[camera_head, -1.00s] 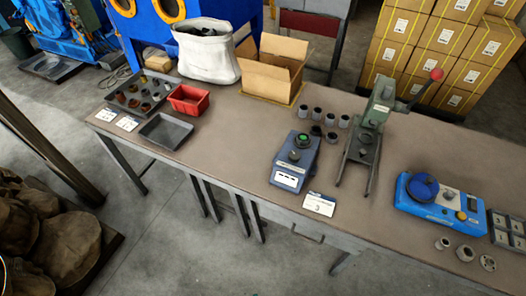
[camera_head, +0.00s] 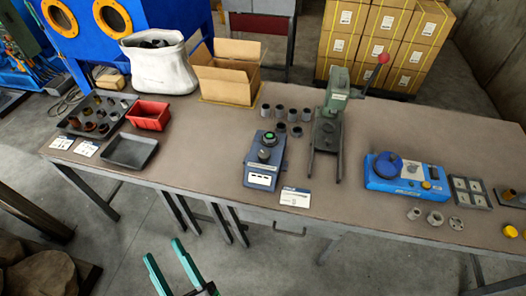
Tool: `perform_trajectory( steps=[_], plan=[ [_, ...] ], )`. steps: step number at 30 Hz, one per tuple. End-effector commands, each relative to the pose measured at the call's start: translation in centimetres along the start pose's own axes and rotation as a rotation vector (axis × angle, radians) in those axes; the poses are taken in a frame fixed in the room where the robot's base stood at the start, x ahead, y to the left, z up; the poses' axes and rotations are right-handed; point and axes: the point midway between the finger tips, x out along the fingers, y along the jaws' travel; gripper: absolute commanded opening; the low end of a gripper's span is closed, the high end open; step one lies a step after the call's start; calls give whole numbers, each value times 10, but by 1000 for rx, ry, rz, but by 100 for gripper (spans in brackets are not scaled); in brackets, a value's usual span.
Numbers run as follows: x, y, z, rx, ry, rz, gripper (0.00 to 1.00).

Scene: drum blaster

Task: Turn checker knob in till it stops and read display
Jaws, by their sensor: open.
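A blue-grey device (camera_head: 255,178) stands near the table's front edge, left of the press. It has a dark round knob (camera_head: 265,155) with a green top part, and a white panel (camera_head: 261,180) on its front, too small to read. I cannot tell for sure which one is the checker. My gripper (camera_head: 164,250) shows teal fingers at the bottom of the picture, apart and empty. It is in front of the table, clear of both devices.
A green press (camera_head: 335,100) with a red-knobbed lever stands right of the blue-grey device. A white card (camera_head: 295,197) lies in front. A red bin (camera_head: 149,115), dark trays (camera_head: 131,151) and an open carton (camera_head: 226,77) are left.

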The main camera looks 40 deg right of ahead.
Motion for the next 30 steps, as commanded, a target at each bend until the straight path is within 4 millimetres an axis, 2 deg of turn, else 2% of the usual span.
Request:
perform_trajectory(
  steps=[1,3,9,18,25,30],
  plan=[
    [21,1,-5,-47,62,15,53],
    [45,0,-14,-116,145,27,53],
    [107,-3,-41,-338,380,44,53],
    [178,-10,-66,-723,720,14,53],
    [215,-15,-58,-1044,965,-76,53],
    [232,-12,-31,-1287,1132,-191,53]
  ],
)
